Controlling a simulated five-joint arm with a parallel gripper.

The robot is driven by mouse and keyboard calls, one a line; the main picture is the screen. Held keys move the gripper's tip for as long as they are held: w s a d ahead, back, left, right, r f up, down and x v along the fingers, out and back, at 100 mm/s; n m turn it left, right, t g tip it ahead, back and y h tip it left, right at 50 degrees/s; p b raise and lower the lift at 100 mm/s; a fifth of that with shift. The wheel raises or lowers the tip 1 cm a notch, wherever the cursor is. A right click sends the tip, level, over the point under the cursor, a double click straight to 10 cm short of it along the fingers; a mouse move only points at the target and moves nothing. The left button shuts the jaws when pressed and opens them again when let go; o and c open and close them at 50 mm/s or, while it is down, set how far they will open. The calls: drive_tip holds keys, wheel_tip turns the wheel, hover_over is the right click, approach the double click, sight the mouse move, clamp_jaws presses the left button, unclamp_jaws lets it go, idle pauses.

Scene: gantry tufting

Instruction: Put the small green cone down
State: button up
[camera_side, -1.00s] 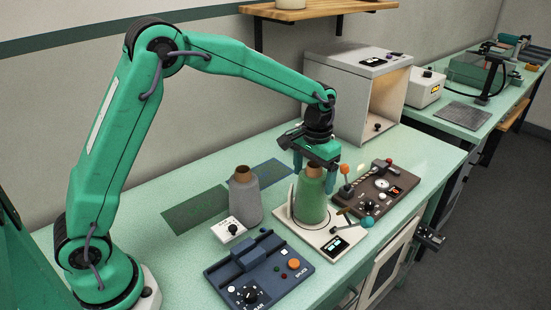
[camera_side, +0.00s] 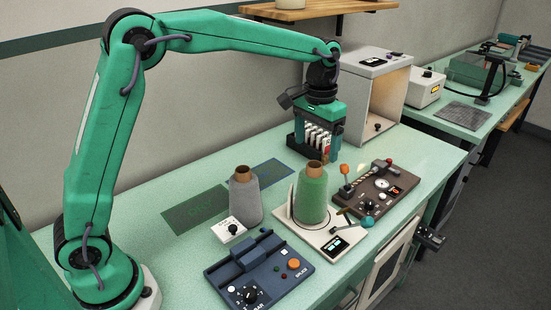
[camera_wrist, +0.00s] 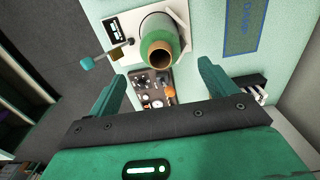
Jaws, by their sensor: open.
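The small green cone (camera_side: 312,196) stands upright on a white device with a small display (camera_side: 338,246), its brown core showing at the top. In the wrist view the green cone (camera_wrist: 160,46) is seen from above, beyond the fingertips. My gripper (camera_side: 320,152) is open and empty, above and behind the cone, apart from it. The two green fingers (camera_wrist: 157,84) show spread in the wrist view with nothing between them.
A grey cone (camera_side: 244,197) stands to the left of the green one. A blue splice box (camera_side: 258,270) is in front, a brown gauge panel (camera_side: 377,188) to the right. A dark rack with pale items (camera_side: 308,138) and a white open cabinet (camera_side: 385,95) stand behind. A dark green mat (camera_side: 195,209) lies clear.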

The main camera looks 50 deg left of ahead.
drive_tip(key=shift+r, duration=1.5)
drive_tip(key=shift+s, duration=0.1)
drive_tip(key=shift+s+a+r, duration=0.1)
drive_tip(key=shift+s+r, duration=0.05)
drive_tip(key=shift+r, duration=0.05)
drive_tip(key=s+a+t, duration=0.2)
drive_tip(key=s+a, duration=0.1)
drive_tip(key=s, duration=1)
drive_tip(key=s+a+t, duration=0.3)
drive_tip(key=s+a, duration=0.1)
drive_tip(key=s, duration=0.9)
drive_tip(key=shift+s+f+t, duration=0.15)
drive_tip(key=shift+s+t, duration=0.05)
drive_tip(key=shift+t, duration=0.1)
